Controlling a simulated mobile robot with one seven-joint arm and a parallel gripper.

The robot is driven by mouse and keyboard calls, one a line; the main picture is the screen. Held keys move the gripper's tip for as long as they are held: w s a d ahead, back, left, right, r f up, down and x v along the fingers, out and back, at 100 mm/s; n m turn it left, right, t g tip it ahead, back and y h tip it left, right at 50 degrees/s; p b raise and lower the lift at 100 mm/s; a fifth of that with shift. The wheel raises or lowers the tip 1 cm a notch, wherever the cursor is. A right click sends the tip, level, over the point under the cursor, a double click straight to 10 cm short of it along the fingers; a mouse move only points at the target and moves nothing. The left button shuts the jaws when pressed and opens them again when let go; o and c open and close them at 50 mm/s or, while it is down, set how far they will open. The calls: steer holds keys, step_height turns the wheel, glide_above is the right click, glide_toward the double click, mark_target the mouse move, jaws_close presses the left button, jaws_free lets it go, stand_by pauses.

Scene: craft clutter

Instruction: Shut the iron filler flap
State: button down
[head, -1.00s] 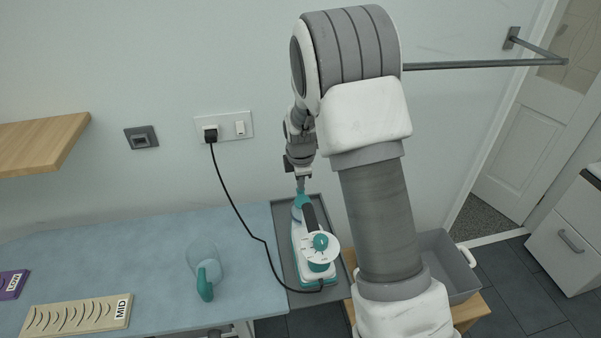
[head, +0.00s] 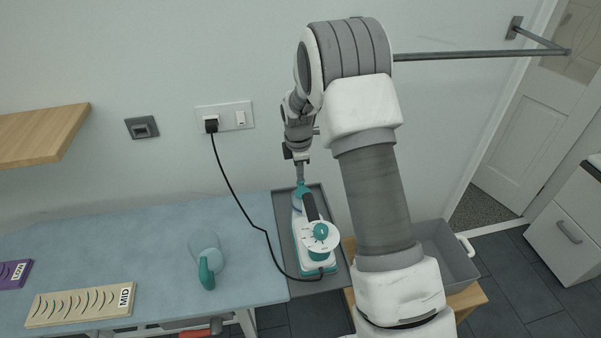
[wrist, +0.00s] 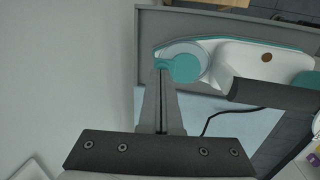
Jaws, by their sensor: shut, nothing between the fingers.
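The iron (head: 318,262) is white and teal with a dark handle (head: 311,207). It lies on the grey tray, its nose towards the wall. I cannot tell how far the flap stands open. My gripper (wrist: 163,72) is shut and empty, with its fingertips right at the flap's edge; I cannot tell whether they touch. In the head view my gripper (head: 300,180) points down at the iron's nose, and its tips partly hide the flap.
A black cord runs from the wall socket (head: 224,117) to the iron's rear. A clear jug with a teal handle (head: 207,272) stands on the blue board (head: 120,245). A grey bin (head: 445,255) is to the right. The wall is close behind the gripper.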

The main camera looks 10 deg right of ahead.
mark_target(299, 192)
steer(key=shift+s, duration=0.1)
steer(key=shift+s+r, duration=0.45)
steer(key=shift+s, duration=0.2)
step_height(299, 192, up, 14)
steer(key=p, duration=0.1)
steer(key=shift+s+a+f+p, duration=0.15)
steer(key=shift+s+a+p, duration=0.15)
steer(key=shift+s+a, duration=0.05)
steer(key=shift+s, duration=0.1)
